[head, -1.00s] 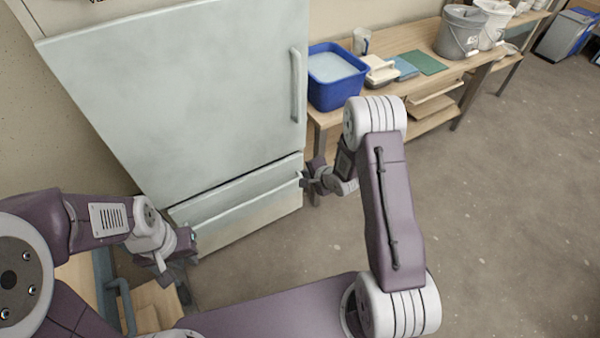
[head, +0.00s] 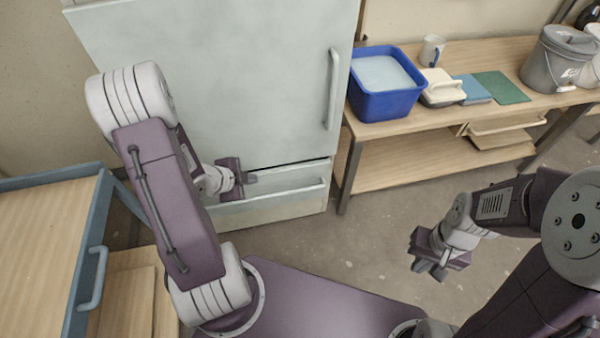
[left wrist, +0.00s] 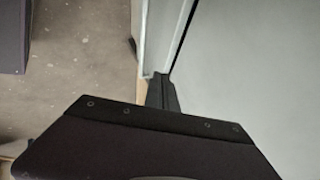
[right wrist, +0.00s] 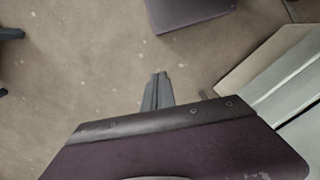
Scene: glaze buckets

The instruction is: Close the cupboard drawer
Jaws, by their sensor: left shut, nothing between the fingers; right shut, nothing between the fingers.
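The pale grey-green cupboard (head: 215,75) stands at the back, with its drawer (head: 285,203) low under the large door. A dark gap runs along the drawer's top edge; I cannot tell how far out the drawer stands. My left gripper (head: 250,180) is shut and empty, in front of the drawer's left part and hiding some of it. Its fingers in the left wrist view (left wrist: 161,88) point at pale panels and a dark gap; contact is unclear. My right gripper (head: 430,270) is shut and empty over the floor, right of the drawer. The right wrist view shows its fingers (right wrist: 158,90) over floor.
A wooden bench (head: 375,177) with a blue tub (head: 385,103), boards and a grey bucket (head: 556,62) stands right of the cupboard. A blue-framed wooden unit (head: 45,225) with a handle is at the left. Concrete floor (head: 375,230) lies open between drawer and right gripper.

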